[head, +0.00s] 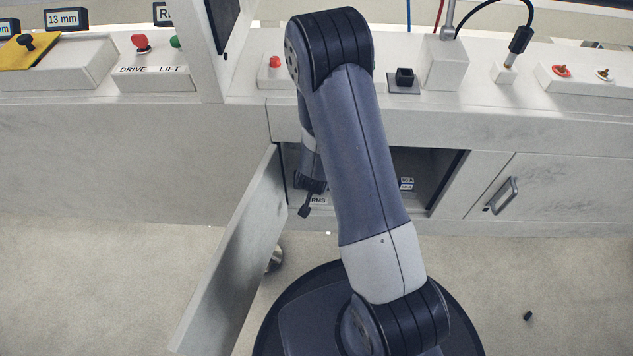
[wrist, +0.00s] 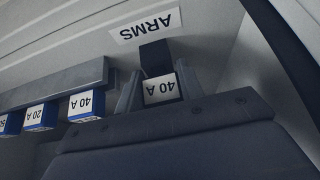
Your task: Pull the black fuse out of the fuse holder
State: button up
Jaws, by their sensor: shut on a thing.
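In the wrist view, my gripper (wrist: 158,91) is shut on the black fuse (wrist: 161,88), with one grey finger on each side of it. The fuse's white label reads "40 A", upside down. A dark block, which looks like the fuse holder (wrist: 154,56), shows against the fuse, beside the "ARMS" label (wrist: 146,25). I cannot tell how deep the fuse sits in it. In the head view, my gripper is at the left side of the open cabinet compartment, and my arm partly blocks the opening. The fuse cannot be made out there.
The compartment door (head: 235,250) stands open to the left. A grey rack (wrist: 55,84) with blue fuses (wrist: 86,103) is left of the gripper in the wrist view. A closed door with a handle (head: 503,195) is at right. A small dark object (head: 528,315) lies on the floor.

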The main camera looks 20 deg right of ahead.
jog(key=shift+r+p, duration=1.6)
jog(key=shift+r, duration=0.1)
